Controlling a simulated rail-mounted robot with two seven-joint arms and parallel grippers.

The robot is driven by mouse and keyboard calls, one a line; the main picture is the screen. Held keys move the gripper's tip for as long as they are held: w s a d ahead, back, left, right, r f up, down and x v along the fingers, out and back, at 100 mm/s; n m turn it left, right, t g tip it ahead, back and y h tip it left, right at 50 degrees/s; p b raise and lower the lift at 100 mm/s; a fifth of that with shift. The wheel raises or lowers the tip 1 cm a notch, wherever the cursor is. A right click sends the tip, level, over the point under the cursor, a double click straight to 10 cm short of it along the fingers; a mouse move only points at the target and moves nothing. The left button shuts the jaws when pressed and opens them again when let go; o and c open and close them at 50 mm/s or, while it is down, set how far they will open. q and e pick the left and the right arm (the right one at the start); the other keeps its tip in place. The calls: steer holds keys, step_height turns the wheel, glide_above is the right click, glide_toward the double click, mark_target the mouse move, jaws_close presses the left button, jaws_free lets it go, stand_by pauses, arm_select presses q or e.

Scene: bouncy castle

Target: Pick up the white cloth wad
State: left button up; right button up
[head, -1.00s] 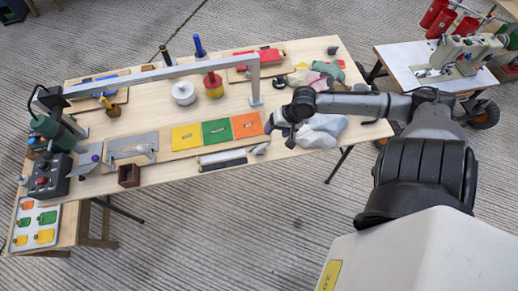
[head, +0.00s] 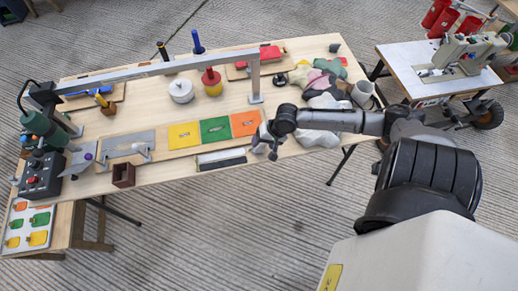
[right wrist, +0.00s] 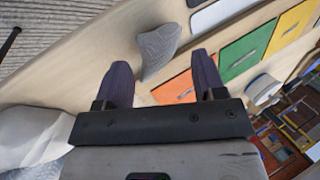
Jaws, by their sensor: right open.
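A pale grey-white, ridged wad (right wrist: 158,50), which looks like the white cloth wad, lies on the wooden table beside the orange panel. In the right wrist view it shows just beyond and between my two dark fingers. My right gripper (head: 266,147) is open and empty, low over the table's front part, to the right of the panels; it also shows in the right wrist view (right wrist: 165,82). In the head view my gripper mostly hides the wad. I cannot tell how high the fingers are above it. My left gripper is not in view.
Orange (head: 245,123), green (head: 215,130) and yellow panels lie left of my gripper, with a white-and-black bar (head: 221,159) in front. A larger pale cloth heap (right wrist: 30,135) lies close on the other side. A metal frame (head: 254,80) stands behind.

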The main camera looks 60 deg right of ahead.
mark_target(258, 147)
steer(key=shift+b+x, duration=0.35)
steer(key=shift+x, duration=1.15)
steer(key=shift+c, duration=0.4)
steer(key=c, duration=0.6)
